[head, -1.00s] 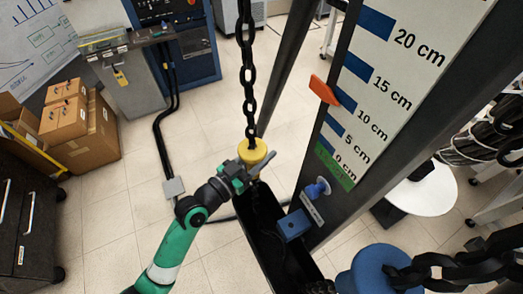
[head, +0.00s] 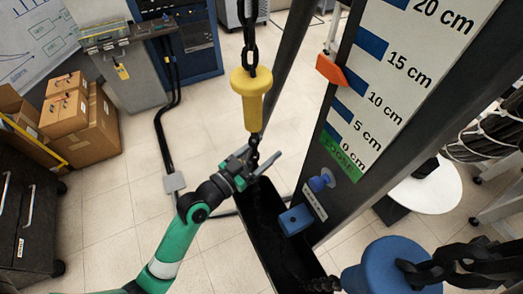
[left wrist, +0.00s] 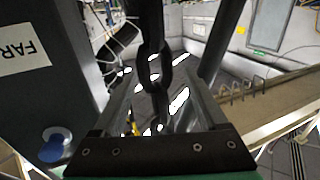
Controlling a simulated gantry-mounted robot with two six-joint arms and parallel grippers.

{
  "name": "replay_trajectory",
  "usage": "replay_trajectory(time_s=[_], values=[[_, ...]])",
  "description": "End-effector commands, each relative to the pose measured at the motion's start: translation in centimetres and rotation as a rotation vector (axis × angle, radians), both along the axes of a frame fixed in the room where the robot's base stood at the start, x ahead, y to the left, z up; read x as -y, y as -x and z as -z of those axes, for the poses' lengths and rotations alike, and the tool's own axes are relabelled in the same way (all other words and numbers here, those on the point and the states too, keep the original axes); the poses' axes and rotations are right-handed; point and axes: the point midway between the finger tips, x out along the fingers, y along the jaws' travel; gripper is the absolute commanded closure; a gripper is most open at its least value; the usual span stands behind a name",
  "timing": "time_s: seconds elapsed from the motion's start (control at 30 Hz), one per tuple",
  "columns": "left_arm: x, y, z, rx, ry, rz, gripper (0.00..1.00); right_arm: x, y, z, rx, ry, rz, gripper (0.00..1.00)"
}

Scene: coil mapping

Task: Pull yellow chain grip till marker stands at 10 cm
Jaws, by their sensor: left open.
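The yellow chain grip (head: 252,97) hangs upright on a black chain in the head view, above my left gripper (head: 255,163). My left gripper is open. Black chain (head: 254,150) below the grip runs down by its fingers. In the left wrist view, chain links (left wrist: 152,65) pass between the spread fingers (left wrist: 160,100); the yellow grip is not seen there. The orange marker (head: 331,70) stands beside the bar for 10 cm on the scale board (head: 440,60); its exact reading is hard to judge at this angle. My right gripper is not in view.
A blue grip (head: 390,268) with heavy black chain is at the lower right. A dark trough (head: 262,215) lies below my left gripper, with a blue block (head: 294,220) at its edge. Cardboard boxes (head: 68,120) stand at left.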

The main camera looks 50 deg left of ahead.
Motion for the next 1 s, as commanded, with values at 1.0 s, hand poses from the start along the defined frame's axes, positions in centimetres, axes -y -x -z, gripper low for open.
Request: replay_trajectory(time_s=[1.0], values=[[0.5,11.6,0.0,-0.001,0.000,0.000,0.25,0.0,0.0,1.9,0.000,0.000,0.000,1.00]])
